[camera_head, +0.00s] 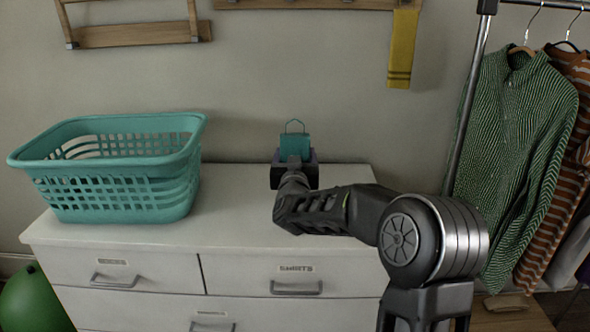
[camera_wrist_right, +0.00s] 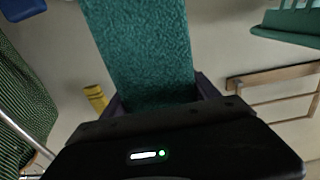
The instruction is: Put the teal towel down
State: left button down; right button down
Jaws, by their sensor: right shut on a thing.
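The teal towel (camera_head: 294,146) shows above my right gripper (camera_head: 294,160) in the head view, with a thin loop at its top. In the right wrist view the towel (camera_wrist_right: 140,50) is a textured teal strip running up from between the jaws (camera_wrist_right: 155,98). My right gripper is shut on it and is over the back part of the white dresser top (camera_head: 240,225), in front of the wall. Whether the towel touches the dresser is hidden by the gripper. My left gripper is not in view.
A teal laundry basket (camera_head: 120,190) stands on the dresser's left side. A yellow towel (camera_head: 402,48) hangs from a wooden wall rail (camera_head: 310,3). A clothes rack with a green shirt (camera_head: 515,140) stands at the right. The dresser top between basket and arm is clear.

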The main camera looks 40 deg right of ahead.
jog(key=shift+f, duration=1.8)
jog(key=shift+f, duration=0.15)
jog(key=shift+c, duration=1)
grip_release()
jog(key=b+v, duration=0.1)
jog(key=v, duration=1.1)
